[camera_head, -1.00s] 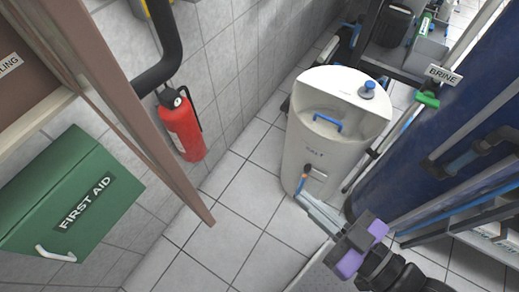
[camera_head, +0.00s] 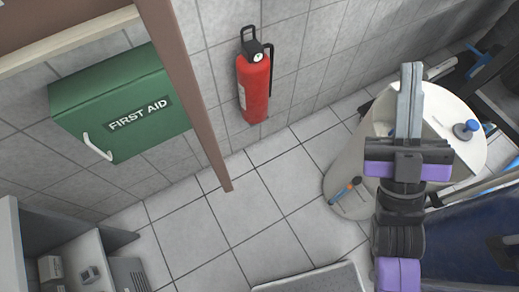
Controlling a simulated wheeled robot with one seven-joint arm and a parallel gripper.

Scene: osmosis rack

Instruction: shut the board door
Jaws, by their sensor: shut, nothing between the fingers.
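A grey open-fronted box (camera_head: 62,236) that looks like the board is at the lower left, cut off by the picture's edges. Small switch-like units (camera_head: 90,275) show inside it. I cannot tell which of its grey panels is the door, or how far it stands open. My gripper (camera_head: 411,72) is on the right, pointing up the picture, with its two grey fingers together and empty. It is well apart from the grey box and overlaps the white tank in the view.
A green first aid box (camera_head: 115,85) and a red fire extinguisher (camera_head: 253,85) are on the tiled wall. A brown post (camera_head: 185,95) stands between them. The white tank (camera_head: 345,150) is behind my gripper.

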